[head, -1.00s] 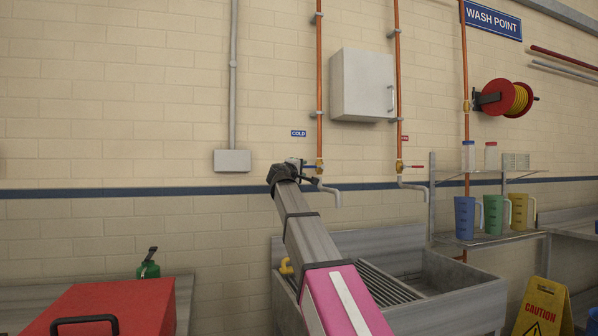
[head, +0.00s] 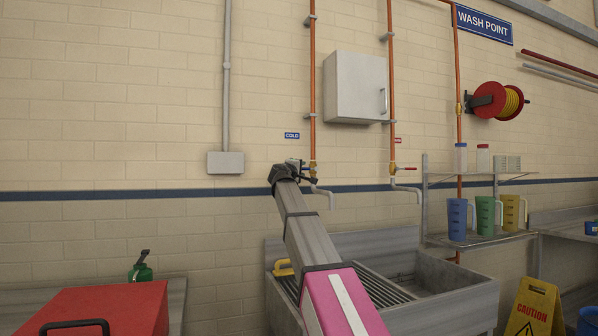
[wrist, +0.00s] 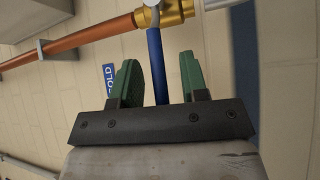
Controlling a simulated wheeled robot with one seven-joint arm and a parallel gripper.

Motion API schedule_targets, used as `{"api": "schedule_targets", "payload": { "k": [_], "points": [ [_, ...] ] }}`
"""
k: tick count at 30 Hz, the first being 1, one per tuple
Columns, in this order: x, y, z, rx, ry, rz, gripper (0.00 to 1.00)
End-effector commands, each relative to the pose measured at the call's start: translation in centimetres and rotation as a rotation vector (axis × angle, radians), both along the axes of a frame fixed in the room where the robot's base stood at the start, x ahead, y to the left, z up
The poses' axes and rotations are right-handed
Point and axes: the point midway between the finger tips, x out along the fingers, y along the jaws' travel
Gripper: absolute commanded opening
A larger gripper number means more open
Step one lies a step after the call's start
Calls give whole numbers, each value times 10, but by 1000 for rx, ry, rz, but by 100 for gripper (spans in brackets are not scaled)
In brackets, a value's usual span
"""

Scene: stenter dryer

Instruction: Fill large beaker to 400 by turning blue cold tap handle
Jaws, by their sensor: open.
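The blue cold tap handle (wrist: 155,65) shows in the wrist view, running from the brass valve (wrist: 172,12) down between the two green-padded fingers of my gripper (wrist: 160,78). The gripper is open, with a gap on both sides of the handle. In the head view my gripper (head: 302,174) is at the cold tap (head: 313,168), under the COLD label, and hides most of the handle. The bent spout (head: 324,197) points down over the sink.
The sink (head: 440,300) has a ribbed drainer on its left. A red-handled tap (head: 400,169) is to the right of the cold one. A shelf (head: 480,239) holds blue, green and yellow jugs. A yellow caution sign (head: 535,308) stands at the right.

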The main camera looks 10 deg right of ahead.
Motion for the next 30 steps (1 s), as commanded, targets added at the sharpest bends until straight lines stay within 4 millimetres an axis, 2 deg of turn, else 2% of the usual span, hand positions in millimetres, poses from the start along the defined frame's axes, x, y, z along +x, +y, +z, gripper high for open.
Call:
{"api": "schedule_targets", "payload": {
  "k": [7,9,11,30],
  "points": [
    [0,0,0,0,0,0,41],
    [0,0,0,0,0,0,18],
    [0,0,0,0,0,0,0],
    [0,0,0,1,1,0,0]
  ]
}}
